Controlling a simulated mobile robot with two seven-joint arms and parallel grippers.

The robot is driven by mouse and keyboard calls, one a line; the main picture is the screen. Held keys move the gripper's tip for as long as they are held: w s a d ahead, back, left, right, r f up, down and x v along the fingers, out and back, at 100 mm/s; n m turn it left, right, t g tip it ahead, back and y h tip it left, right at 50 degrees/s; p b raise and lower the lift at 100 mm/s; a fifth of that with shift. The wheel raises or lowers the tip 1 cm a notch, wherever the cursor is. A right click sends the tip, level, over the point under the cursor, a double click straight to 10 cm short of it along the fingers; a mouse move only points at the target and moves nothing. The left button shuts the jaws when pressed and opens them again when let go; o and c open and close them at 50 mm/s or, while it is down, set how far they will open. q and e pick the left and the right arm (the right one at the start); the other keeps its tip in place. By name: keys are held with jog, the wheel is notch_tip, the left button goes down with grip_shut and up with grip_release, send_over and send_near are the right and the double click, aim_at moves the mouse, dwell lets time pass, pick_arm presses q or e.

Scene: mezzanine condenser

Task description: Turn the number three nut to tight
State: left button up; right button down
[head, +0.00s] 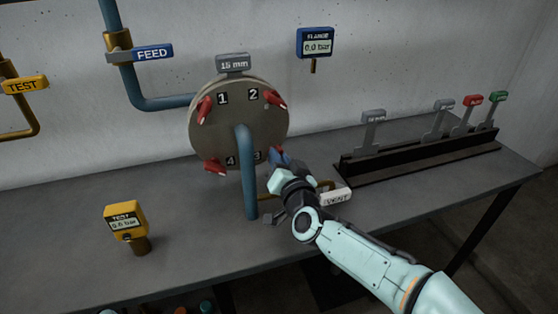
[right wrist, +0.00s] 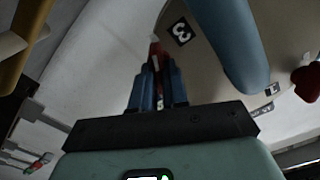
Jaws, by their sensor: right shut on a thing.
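A round grey flange (head: 238,95) stands upright on the bench, with labels 1, 2, 3 and 4 on its face. Red nuts with pointed handles show by label 1 (head: 204,108), label 2 (head: 273,98) and label 4 (head: 214,166). My right gripper (head: 277,157) is at the lower right of the flange, next to label 3, and covers the number three nut in the head view. In the right wrist view my blue fingers (right wrist: 157,82) are shut on the red number three nut (right wrist: 154,50), beside label 3 (right wrist: 181,32). My left gripper is out of view.
A blue pipe (head: 247,175) stands before the flange, close left of my right gripper. The VENT tag (head: 336,197) is near my wrist. A yellow TEST gauge (head: 124,220) stands front left. A dark rack (head: 420,155) with tagged tools is at right.

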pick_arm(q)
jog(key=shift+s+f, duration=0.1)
pick_arm(e)
jog(key=shift+r, duration=0.15)
jog(key=c, duration=1.1)
grip_release()
jog(key=shift+w, duration=0.1)
jog(key=shift+c, duration=0.2)
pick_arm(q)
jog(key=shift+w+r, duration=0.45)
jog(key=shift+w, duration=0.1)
pick_arm(e)
jog(key=v, duration=1.3)
jog(key=shift+s, duration=0.2)
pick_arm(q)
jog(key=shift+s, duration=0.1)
